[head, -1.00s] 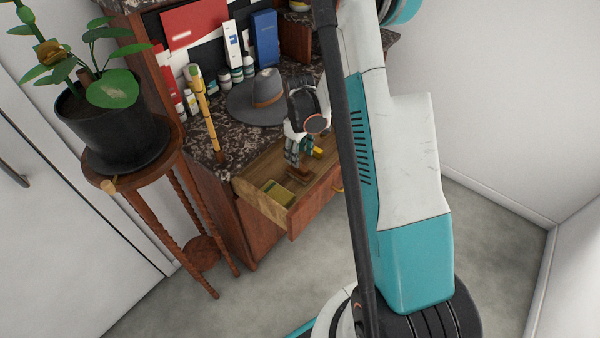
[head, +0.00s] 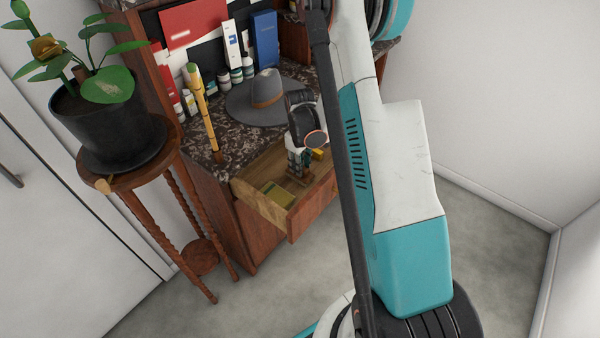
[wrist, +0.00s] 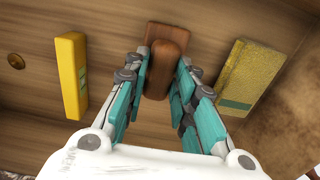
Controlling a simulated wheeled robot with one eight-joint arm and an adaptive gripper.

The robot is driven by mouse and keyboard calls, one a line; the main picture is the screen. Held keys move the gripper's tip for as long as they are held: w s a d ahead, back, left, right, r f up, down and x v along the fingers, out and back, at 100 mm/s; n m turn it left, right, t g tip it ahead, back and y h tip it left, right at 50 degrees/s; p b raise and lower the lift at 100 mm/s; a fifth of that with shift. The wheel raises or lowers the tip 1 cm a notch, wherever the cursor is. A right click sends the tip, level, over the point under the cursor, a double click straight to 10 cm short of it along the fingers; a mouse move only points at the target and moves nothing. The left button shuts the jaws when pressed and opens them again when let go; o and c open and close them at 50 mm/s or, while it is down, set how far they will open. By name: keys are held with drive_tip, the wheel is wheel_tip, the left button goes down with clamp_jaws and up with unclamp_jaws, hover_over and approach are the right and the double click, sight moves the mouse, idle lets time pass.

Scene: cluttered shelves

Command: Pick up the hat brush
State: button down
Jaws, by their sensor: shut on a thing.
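The hat brush (wrist: 165,70) is a brown wooden block with a rounded handle, seen in the wrist view between my fingers. It is in the open drawer (head: 262,205) of the wooden cabinet. My gripper (wrist: 160,82) reaches down into the drawer with its teal fingers shut on the brush handle, one on each side. In the head view my gripper (head: 298,172) largely hides the brush. I cannot tell whether the brush touches the drawer bottom.
In the drawer, a yellow box (wrist: 72,75) lies left of the brush and a gold-yellow box (wrist: 243,78) lies right. A grey hat (head: 262,97), bottles and a bamboo-like stick (head: 201,110) stand on the cabinet top. A potted plant (head: 105,125) stands on a stool at left.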

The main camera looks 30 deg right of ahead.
drive_tip(key=shift+r, duration=0.15)
wheel_tip(320, 180, up, 20)
drive_tip(key=p, duration=0.6)
